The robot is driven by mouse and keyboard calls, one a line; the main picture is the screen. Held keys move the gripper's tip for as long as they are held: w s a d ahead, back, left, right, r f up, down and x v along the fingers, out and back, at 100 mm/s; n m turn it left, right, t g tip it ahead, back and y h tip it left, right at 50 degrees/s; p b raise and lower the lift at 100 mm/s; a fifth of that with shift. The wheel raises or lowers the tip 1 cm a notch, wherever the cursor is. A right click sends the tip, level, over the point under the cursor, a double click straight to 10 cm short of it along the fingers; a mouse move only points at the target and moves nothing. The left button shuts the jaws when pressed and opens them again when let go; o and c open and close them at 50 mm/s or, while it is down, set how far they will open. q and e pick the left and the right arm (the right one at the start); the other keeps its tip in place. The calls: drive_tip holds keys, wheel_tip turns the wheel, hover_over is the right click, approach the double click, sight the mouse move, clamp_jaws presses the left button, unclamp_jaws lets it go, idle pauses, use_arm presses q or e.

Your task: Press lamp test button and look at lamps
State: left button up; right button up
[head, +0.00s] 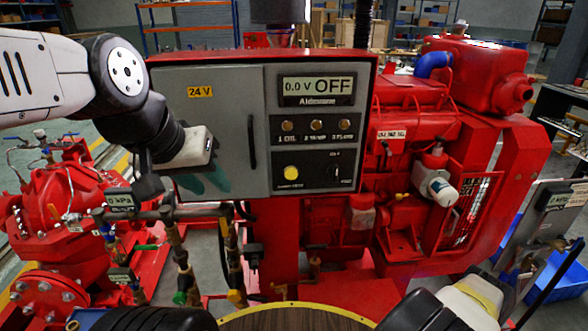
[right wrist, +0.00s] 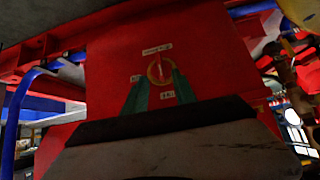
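The grey control panel (head: 262,100) stands upright in the middle of the head view. Its yellow button (head: 291,172), with a small label below, is at the lower left of the dark faceplate. Three lamps, the oil lamp (head: 287,126), the middle lamp (head: 316,125) and the flow lamp (head: 345,124), look dull amber and unlit. My left gripper (head: 205,181) is in front of the grey door, left of the button and apart from it; its teal fingers look spread and empty. My right gripper (right wrist: 159,85) is open, its fingertips either side of a yellow-ringed round control (right wrist: 160,70); contact cannot be told.
A display (head: 317,87) reads 0.0 V OFF. A black knob (head: 334,172) sits right of the button, and a door handle (head: 252,143) left of it. Pipes with valves (head: 180,255) stand below the left gripper. The red engine (head: 415,130) fills the right.

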idle(0.3)
clamp_jaws()
drive_tip(key=shift+d, duration=0.1)
idle(1.5)
